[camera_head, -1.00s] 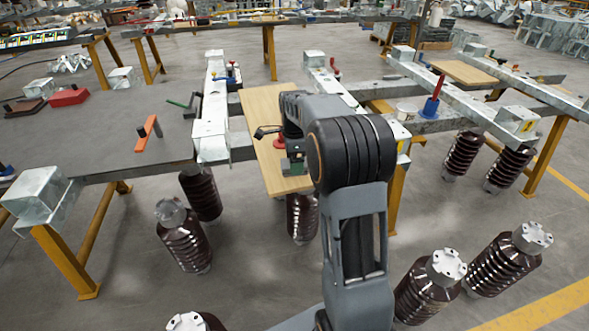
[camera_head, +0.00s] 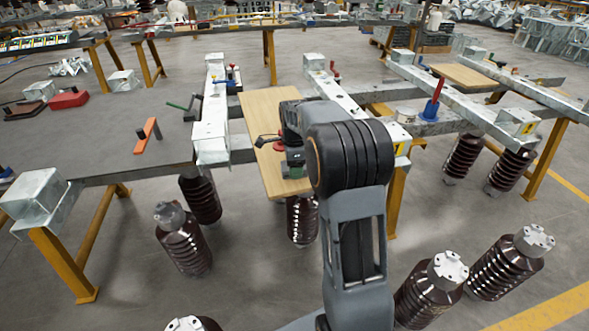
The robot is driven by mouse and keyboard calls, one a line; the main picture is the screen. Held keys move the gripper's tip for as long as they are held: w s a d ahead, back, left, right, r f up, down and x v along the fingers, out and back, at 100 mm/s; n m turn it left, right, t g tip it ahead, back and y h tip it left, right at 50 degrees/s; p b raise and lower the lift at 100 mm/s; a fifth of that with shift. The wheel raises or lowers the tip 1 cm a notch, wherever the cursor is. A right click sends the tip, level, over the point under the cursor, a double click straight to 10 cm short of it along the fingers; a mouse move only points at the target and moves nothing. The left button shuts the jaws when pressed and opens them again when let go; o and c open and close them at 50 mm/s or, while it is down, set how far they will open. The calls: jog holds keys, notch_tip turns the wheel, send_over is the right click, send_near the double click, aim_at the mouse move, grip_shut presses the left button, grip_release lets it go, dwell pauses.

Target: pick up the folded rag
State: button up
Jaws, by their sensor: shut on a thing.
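My gripper (camera_head: 291,168) is low over the near half of the pale wooden board (camera_head: 262,108), partly hidden behind my own arm. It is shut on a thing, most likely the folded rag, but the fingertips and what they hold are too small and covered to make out. A small red patch (camera_head: 279,146) shows at the left side of the gripper; I cannot tell whether it is part of the rag or a separate thing. No folded rag shows clearly elsewhere.
Galvanized beams (camera_head: 214,110) flank the board. A grey table (camera_head: 100,135) at left holds an orange-handled tool (camera_head: 147,135) and a red block (camera_head: 69,98). A blue-based red-handled tool (camera_head: 433,100) stands at right. Brown ribbed insulators (camera_head: 183,245) stand on the floor below.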

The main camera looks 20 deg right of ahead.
jog(key=shift+r, duration=0.45)
notch_tip(320, 180, up, 2)
jog(key=shift+r+p, duration=0.1)
jog(key=shift+p, duration=0.35)
jog(key=s+a+r+p, duration=0.2)
jog(key=s+a+r, duration=0.1)
jog(key=s+r, duration=0.7)
jog(key=shift+s, duration=1.9)
jog(key=shift+d, duration=0.1)
